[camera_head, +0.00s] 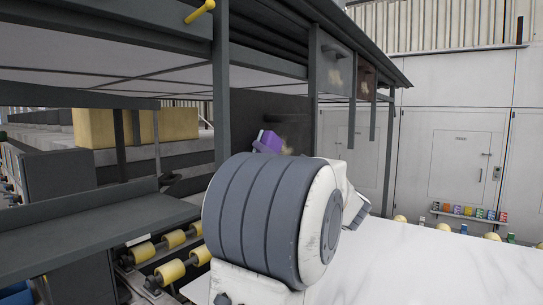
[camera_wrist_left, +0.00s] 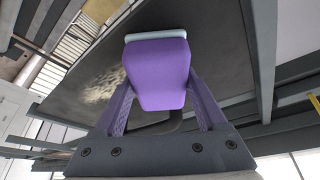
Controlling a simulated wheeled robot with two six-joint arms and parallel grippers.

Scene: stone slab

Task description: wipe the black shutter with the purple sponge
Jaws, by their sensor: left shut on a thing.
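The black shutter (camera_head: 272,107) is a dark upright panel under the grey frame; in the wrist view it is the broad dark surface (camera_wrist_left: 217,58). A pale, dusty smudge (camera_wrist_left: 98,86) marks it, partly showing in the head view (camera_head: 287,150). The purple sponge (camera_head: 270,141) has a pale blue-white layer along one edge. My left gripper (camera_wrist_left: 160,88) is shut on the sponge (camera_wrist_left: 158,70), one finger on each side. The sponge is in front of the shutter, beside the smudge; I cannot tell whether they touch. My right gripper is in neither view.
Grey posts (camera_head: 221,80) and an overhead frame surround the shutter. A grey ledge (camera_head: 90,225) and yellow rollers (camera_head: 172,271) are on the left. A white slab (camera_head: 420,265) lies at lower right, with small coloured items (camera_head: 468,211) beyond.

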